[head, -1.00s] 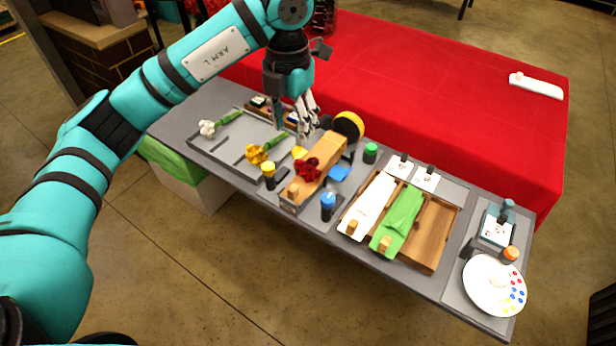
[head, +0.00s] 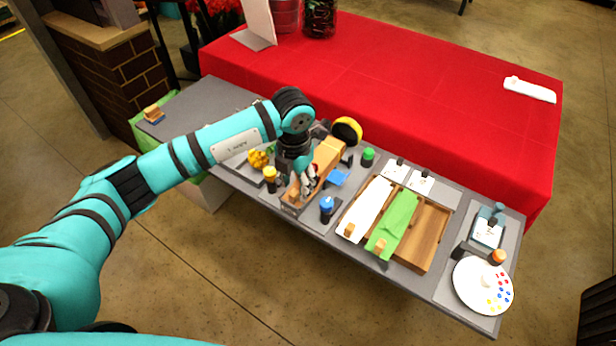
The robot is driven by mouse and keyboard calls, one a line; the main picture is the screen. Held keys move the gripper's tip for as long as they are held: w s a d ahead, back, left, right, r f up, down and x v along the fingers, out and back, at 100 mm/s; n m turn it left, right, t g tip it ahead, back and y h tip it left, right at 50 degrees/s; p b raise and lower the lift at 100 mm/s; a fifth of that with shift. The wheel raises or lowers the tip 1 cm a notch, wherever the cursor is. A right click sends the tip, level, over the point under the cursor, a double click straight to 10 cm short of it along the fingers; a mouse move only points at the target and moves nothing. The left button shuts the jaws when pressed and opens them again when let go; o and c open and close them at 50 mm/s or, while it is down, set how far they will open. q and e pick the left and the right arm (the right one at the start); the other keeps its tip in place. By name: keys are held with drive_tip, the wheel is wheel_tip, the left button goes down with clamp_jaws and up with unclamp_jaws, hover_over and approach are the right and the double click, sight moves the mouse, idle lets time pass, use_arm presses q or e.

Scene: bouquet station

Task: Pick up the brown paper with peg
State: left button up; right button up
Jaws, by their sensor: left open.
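The brown paper (head: 328,153) lies lengthwise in a narrow grey holder (head: 291,208) near the middle of the grey table. My left gripper (head: 308,190) is open, fingers pointing down over the near part of the brown paper. I cannot tell whether the fingers touch it. The gripper hides most of the red flower on the paper and any peg there. White paper (head: 369,204) and green paper (head: 398,219), each with a wooden peg at its near end, lie in a wooden tray (head: 427,238) to the right. My right gripper is not in view.
A yellow-capped bottle (head: 269,175) and a blue-capped bottle (head: 327,207) stand close to the holder. A green-capped bottle (head: 367,157) and a yellow-and-black roll (head: 346,131) are behind. A yellow flower (head: 259,158) lies left. The tray's right compartment is empty.

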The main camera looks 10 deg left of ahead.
use_arm(q)
drive_tip(key=shift+f, duration=0.9)
drive_tip(key=shift+c, duration=0.4)
clamp_jaws()
